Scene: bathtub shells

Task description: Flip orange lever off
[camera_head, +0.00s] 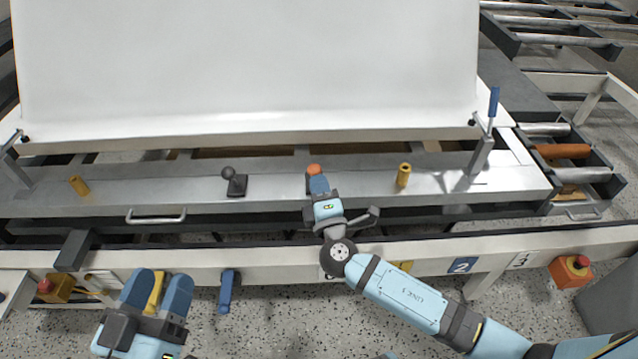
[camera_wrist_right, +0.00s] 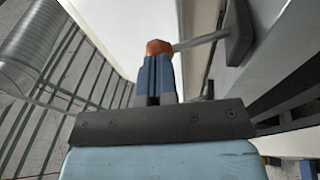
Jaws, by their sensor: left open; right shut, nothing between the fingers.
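The orange lever has a round orange knob (camera_head: 314,169) on the grey metal rail, right at the fingertips of my right gripper (camera_head: 318,182). In the right wrist view the orange knob (camera_wrist_right: 158,47) sits just beyond the shut blue fingertips (camera_wrist_right: 154,60). A grey rod runs from the knob to a dark base (camera_wrist_right: 238,32) at the right. The fingertips look close to or touching the knob; I cannot tell which. The fingers hold nothing. My left gripper (camera_head: 158,285) is open at the lower left, away from the lever.
A black lever (camera_head: 235,180) and yellow posts (camera_head: 79,186) (camera_head: 403,176) stand on the rail. A large white panel (camera_head: 250,65) rises behind. A blue-handled clamp (camera_head: 493,104) is at the right. A blue handle (camera_head: 228,290) hangs beside my left gripper. Red-button boxes (camera_head: 55,289) (camera_head: 571,271) flank the front.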

